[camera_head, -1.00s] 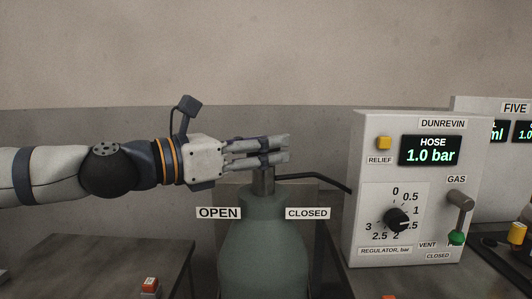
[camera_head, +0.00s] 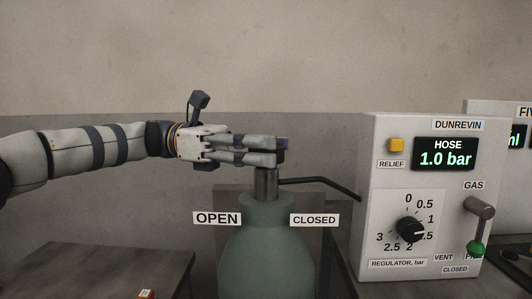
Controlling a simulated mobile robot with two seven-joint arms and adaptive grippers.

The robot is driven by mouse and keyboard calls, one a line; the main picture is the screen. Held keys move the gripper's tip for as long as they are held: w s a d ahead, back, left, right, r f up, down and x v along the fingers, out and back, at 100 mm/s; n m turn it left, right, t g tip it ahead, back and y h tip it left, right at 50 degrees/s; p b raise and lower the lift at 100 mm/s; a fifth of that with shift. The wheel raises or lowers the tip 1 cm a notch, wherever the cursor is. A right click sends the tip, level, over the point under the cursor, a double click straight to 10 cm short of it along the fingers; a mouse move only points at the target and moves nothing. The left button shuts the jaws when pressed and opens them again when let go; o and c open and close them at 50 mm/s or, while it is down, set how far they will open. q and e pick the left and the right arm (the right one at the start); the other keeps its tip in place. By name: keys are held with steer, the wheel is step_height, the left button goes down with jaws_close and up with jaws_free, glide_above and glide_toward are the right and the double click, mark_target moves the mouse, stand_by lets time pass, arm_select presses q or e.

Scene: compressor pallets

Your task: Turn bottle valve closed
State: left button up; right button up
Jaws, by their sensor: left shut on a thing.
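A green-grey gas bottle (camera_head: 267,252) stands upright in the middle of the head view, with a metal neck (camera_head: 266,183) on top. The valve handle (camera_head: 282,145) at the top is mostly hidden by my left fingers; only a dark bluish end shows. My left gripper (camera_head: 272,151) reaches in level from the left and is shut on the valve handle. An OPEN label (camera_head: 217,219) is left of the bottle's shoulder and a CLOSED label (camera_head: 315,220) is right of it. My right gripper is not in view.
The DUNREVIN panel (camera_head: 375,185) stands to the right, its hose display (camera_head: 445,154) reading 1.0 bar. It bears a regulator knob (camera_head: 410,229) and a gas lever (camera_head: 479,222). A dark hose (camera_head: 320,182) runs from the bottle neck toward it. A table (camera_head: 95,270) is at lower left.

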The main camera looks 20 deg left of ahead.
arm_select(q)
steer(key=shift+d+f+m+g+b, duration=0.15)
steer(key=shift+m+g+b, duration=0.1)
steer(key=shift+m+g, duration=0.4)
steer(key=shift+f+m+g+b, duration=0.2)
steer(key=shift+m+g, duration=0.15)
steer(key=shift+g, duration=0.5)
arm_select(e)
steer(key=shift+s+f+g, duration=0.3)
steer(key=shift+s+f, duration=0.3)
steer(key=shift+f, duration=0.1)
arm_select(q)
steer(key=shift+g+y, duration=0.3)
steer(key=o, duration=1.2)
steer(key=shift+r, duration=0.15)
steer(key=shift+r, duration=0.15)
